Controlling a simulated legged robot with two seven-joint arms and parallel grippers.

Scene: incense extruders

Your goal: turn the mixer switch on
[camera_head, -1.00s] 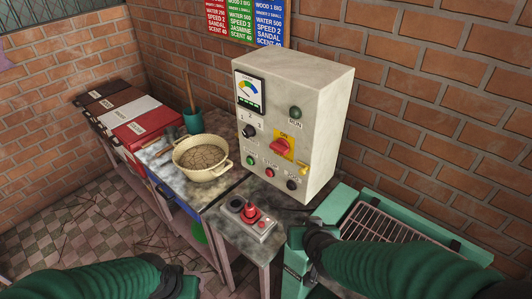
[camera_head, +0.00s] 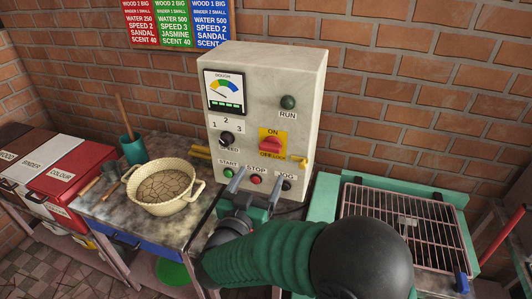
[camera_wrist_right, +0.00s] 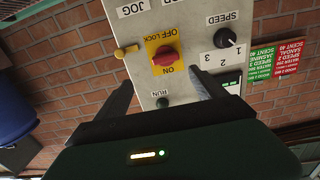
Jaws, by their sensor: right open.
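The mixer control box (camera_head: 302,75) is a pale grey cabinet. Its red rotary switch (camera_head: 271,146) sits on a yellow plate marked ON above and OFF LOCK below. I cannot tell for sure which mark it points to. The switch shows upside down in the right wrist view (camera_wrist_right: 165,57), ahead of and between the fingers. My right gripper (camera_head: 256,186) is open and empty, in front of the lower panel near the START, STOP and JOG buttons, below the switch. In the wrist view the right gripper (camera_wrist_right: 160,88) appears apart from the switch. My left gripper is out of view.
A speed knob (camera_head: 226,139), a green RUN lamp (camera_head: 288,102) and a yellow tag-like piece (camera_head: 299,161) are near the switch. A cream pot (camera_head: 164,187) stands left on the table. A wire-rack tray (camera_head: 405,222) is at right.

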